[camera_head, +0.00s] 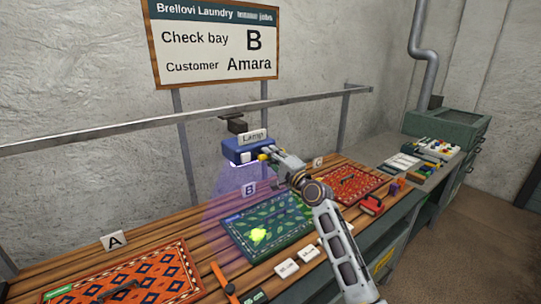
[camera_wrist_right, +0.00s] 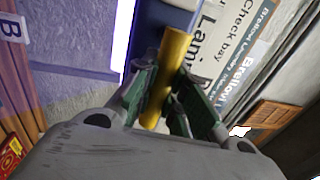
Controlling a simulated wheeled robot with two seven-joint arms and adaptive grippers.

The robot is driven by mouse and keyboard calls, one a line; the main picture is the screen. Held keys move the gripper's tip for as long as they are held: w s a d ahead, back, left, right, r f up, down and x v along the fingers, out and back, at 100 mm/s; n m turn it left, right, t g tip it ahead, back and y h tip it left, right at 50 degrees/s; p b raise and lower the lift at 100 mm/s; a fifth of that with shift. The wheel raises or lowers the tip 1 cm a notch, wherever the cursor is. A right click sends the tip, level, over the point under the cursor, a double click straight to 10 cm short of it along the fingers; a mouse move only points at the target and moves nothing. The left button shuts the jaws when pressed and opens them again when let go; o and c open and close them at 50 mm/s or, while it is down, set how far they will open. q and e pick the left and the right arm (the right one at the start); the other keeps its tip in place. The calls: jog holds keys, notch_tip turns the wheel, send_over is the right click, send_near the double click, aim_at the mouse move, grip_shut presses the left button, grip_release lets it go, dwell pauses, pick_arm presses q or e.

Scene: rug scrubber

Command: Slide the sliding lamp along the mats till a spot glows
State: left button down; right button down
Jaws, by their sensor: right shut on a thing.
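The blue sliding lamp (camera_head: 233,150), labelled "Lamp", hangs from the rail (camera_head: 180,124) above the mats. Its purple light falls around the left part of the green leaf-patterned mat (camera_head: 295,227) by plate B (camera_head: 249,189). A bright yellow-green spot (camera_head: 258,235) glows on that mat. My right gripper (camera_head: 267,156) is at the lamp's right end. In the right wrist view its green fingers (camera_wrist_right: 160,95) are shut on the lamp's yellow handle (camera_wrist_right: 174,60). The red diamond mat (camera_head: 160,272) lies by plate A (camera_head: 115,240); another red mat (camera_head: 345,180) lies by plate C. My left gripper is out of view.
The wall sign (camera_head: 215,42) reads "Check bay B, Customer Amara". An orange-handled tool (camera_head: 222,281) lies between the two nearer mats. White cards (camera_head: 287,268) lie along the bench front. A red object (camera_head: 371,204) and a grey-green machine (camera_head: 448,130) stand at right.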

jog(key=shift+a+f, duration=0.1)
jog(key=c, duration=1.5)
grip_release()
jog(key=shift+o, duration=0.2)
jog(key=v, duration=1.2)
